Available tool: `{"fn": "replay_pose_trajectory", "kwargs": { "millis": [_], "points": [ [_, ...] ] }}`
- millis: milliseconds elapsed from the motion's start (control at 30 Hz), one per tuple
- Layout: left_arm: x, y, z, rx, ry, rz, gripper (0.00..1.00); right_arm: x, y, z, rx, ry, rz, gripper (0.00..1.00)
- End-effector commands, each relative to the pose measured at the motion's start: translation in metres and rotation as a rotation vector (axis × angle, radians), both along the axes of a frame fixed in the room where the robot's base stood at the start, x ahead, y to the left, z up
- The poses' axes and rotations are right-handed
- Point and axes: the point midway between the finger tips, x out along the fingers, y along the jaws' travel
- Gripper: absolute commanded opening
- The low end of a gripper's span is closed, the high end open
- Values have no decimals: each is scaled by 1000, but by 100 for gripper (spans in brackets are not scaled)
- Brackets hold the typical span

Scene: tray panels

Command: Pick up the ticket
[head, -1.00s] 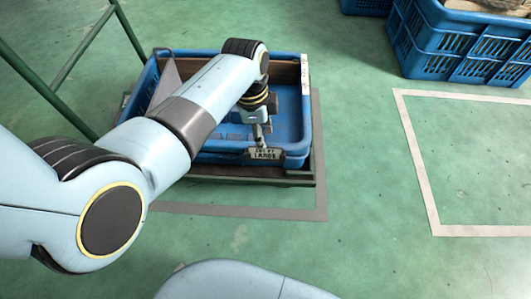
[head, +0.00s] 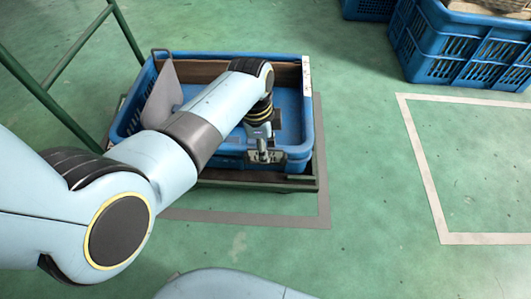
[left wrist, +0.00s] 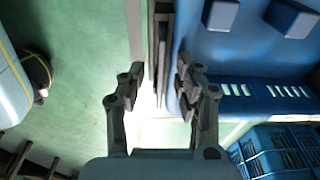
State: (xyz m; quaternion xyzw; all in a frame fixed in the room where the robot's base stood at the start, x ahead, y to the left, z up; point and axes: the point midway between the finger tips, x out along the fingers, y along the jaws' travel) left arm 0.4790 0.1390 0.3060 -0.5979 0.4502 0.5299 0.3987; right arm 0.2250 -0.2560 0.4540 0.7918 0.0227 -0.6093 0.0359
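A small dark label with pale lettering (head: 281,157), which looks like the ticket, is at the front wall of the blue tray (head: 220,159). My left gripper (head: 264,156) is right in front of it in the head view and covers most of it. My right gripper is in neither view.
The tray sits on a dark low stand (head: 270,183). A green rail (head: 50,100) runs at the left. A grey panel (head: 163,95) stands in the tray's left side. Blue crates (head: 460,50) stand at the upper right. A pale outline (head: 425,170) marks bare floor at the right.

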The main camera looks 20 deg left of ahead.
Motion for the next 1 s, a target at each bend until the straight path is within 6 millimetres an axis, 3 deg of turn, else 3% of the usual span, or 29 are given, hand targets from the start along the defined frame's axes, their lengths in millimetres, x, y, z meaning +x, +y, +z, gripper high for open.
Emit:
{"fn": "replay_pose_trajectory", "kwargs": {
  "millis": [400, 667, 1000],
  "points": [
    [0, 0, -3, 0, 0, 0, 33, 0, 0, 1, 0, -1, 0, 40],
    [0, 0, -2, 0, 0, 0, 1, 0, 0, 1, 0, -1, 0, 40],
    [0, 0, -2, 0, 0, 0, 0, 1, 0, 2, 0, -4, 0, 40]
  ]
}}
